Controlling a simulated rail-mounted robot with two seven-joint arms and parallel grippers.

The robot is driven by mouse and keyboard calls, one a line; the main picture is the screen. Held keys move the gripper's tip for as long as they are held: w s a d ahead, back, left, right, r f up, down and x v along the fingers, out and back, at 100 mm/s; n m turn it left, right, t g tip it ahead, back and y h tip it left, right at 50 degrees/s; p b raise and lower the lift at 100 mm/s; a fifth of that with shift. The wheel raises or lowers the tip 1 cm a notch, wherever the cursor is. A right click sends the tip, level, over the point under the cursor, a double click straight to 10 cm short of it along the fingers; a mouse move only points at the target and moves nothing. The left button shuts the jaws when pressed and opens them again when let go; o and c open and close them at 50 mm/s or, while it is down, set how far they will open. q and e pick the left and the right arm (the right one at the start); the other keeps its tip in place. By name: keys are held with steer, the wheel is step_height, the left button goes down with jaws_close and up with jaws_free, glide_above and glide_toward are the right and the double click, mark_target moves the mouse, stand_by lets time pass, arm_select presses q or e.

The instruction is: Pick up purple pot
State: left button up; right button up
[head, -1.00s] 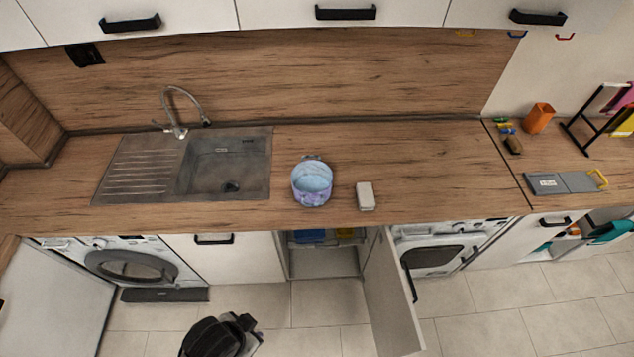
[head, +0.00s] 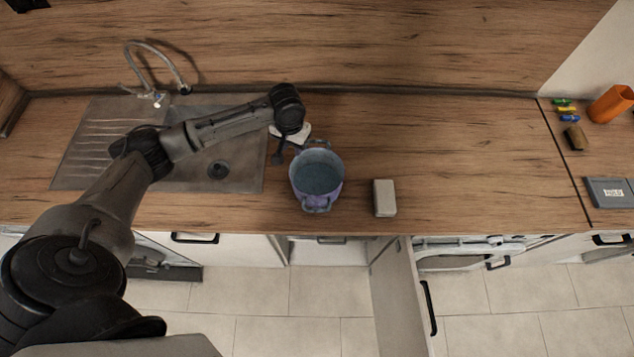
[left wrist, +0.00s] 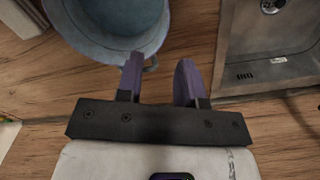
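The purple pot (head: 316,180) stands upright on the wooden countertop, right of the sink. It is round, bluish inside, with a small handle at the front and another at the back. My left gripper (head: 287,154) is low beside the pot's back left side. In the left wrist view, my left gripper (left wrist: 158,75) has its two fingers apart with nothing held between them. The pot (left wrist: 110,45) is at the upper left there, and its handle is close to the left fingertip; I cannot tell whether they touch. My right gripper is not in view.
A small pale block (head: 385,198) stands just right of the pot. The metal sink (head: 232,178) with its tap (head: 155,75) is at the left. An orange cup (head: 610,103) and small items are at the far right. A cabinet door (head: 402,295) hangs open below the counter.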

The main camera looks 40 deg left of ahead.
mark_target(295, 167)
arm_select(q)
steer(key=shift+a+f, duration=0.3)
steer(key=shift+a, duration=0.05)
step_height(295, 167, down, 13)
steer(key=shift+w+r+p, duration=0.1)
steer(key=shift+w+p, duration=0.05)
steer(key=shift+p, duration=0.2)
jaws_close()
stand_by(0.3)
stand_by(1.1)
